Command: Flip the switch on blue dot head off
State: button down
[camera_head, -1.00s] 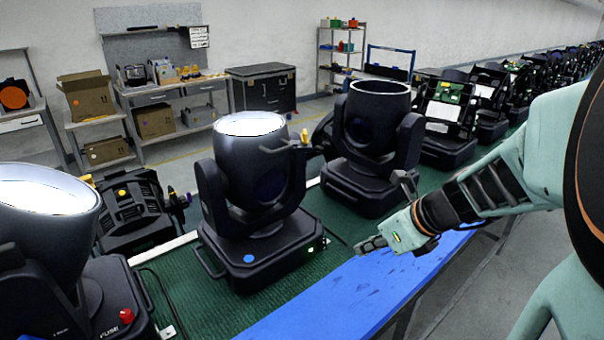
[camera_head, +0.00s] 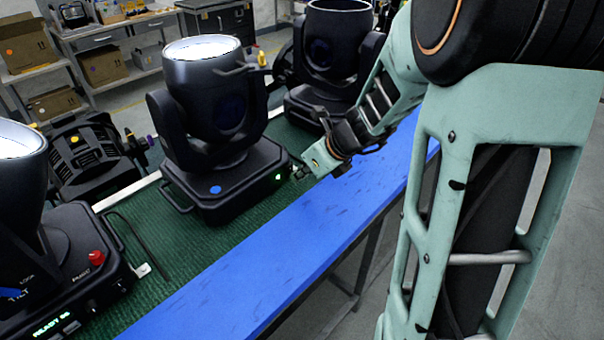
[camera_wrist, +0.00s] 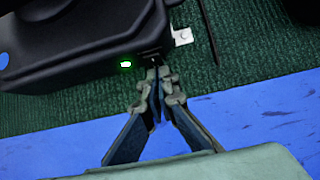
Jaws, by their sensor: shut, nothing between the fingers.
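The blue dot head is a black moving-head light (camera_head: 208,120) with a bright lens facing up. Its blue dot (camera_head: 216,189) is on the front of the base, and the dot also shows at the left edge of the wrist view (camera_wrist: 3,62). A green light (camera_wrist: 126,64) glows on the base side; it also shows in the head view (camera_head: 278,177). My gripper (camera_head: 300,172) is shut and empty, its tips at the base's side edge, right of the green light. In the wrist view the fingertips (camera_wrist: 157,72) cover that spot, so the switch itself is hidden.
A similar light (camera_head: 325,60) stands behind my gripper. A blue strip (camera_head: 270,270) edges the green mat (camera_head: 190,265); the strip's front part is clear.

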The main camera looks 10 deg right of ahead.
jog(key=f+b, duration=0.1)
jog(key=b, duration=0.2)
jog(key=shift+w, duration=0.1)
jog(key=shift+a+r+t, duration=0.1)
jog(key=shift+r+t, duration=0.2)
jog(key=shift+w+r, duration=0.1)
jog(key=shift+r+p, duration=0.9)
